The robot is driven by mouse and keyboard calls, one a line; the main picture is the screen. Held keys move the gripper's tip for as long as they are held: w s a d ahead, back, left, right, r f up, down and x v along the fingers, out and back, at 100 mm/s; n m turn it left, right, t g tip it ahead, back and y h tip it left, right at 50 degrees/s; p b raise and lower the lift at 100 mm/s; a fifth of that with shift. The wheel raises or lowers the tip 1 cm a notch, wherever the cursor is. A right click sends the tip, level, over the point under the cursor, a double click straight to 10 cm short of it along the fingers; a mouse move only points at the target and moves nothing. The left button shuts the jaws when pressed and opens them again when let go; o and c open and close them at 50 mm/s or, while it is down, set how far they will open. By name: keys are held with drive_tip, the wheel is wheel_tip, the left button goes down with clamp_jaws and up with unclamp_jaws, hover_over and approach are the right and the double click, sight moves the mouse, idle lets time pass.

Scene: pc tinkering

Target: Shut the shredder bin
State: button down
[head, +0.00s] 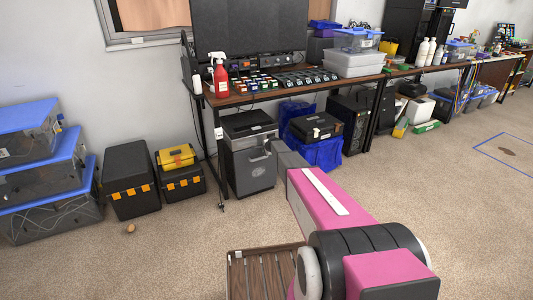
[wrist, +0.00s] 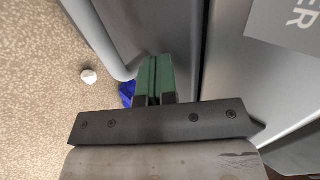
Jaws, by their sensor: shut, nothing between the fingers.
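The shredder (head: 248,128) stands on the carpet under the left end of the desk, with a dark top and a grey bin front (head: 255,172) below. In the wrist view, grey shredder panels (wrist: 228,35) fill the middle and right, with a curved grey handle (wrist: 105,55) at left. My gripper (wrist: 155,62) has green fingers, shut and empty, between the handle and a panel edge. Whether they touch is unclear. In the head view my arm reaches to the shredder's right side; the fingers are not discernible there. How far the bin stands out is hard to tell.
Black cases (head: 130,180) with a yellow toolbox (head: 176,157) stand left of the shredder. A wooden slatted crate (head: 237,265) lies in front. Carpet between is clear.

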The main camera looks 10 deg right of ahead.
drive_tip(key=shift+s, duration=0.1)
drive_tip(key=shift+s+d, duration=0.15)
drive_tip(key=shift+s, duration=0.4)
drive_tip(key=s+f+v, duration=0.1)
drive_tip(key=v, duration=1.1)
drive_tip(key=s+a+r+n+g+h, duration=0.1)
drive_tip(key=s+r+n+g, duration=0.2)
drive_tip(key=s, duration=1.3)
drive_tip(key=s+a+r+n+g+h, duration=0.1)
drive_tip(key=s+r+n+g, duration=0.2)
drive_tip(key=s, duration=1.4)
drive_tip(key=s+a+r+n+g+h, duration=0.1)
drive_tip(key=s+r+n+g, duration=0.2)
drive_tip(key=s+n, duration=0.5)
drive_tip(key=s, duration=0.8)
drive_tip(key=shift+s+a+r, duration=0.2)
drive_tip(key=shift+s+a, duration=0.1)
drive_tip(key=shift+a, duration=0.05)
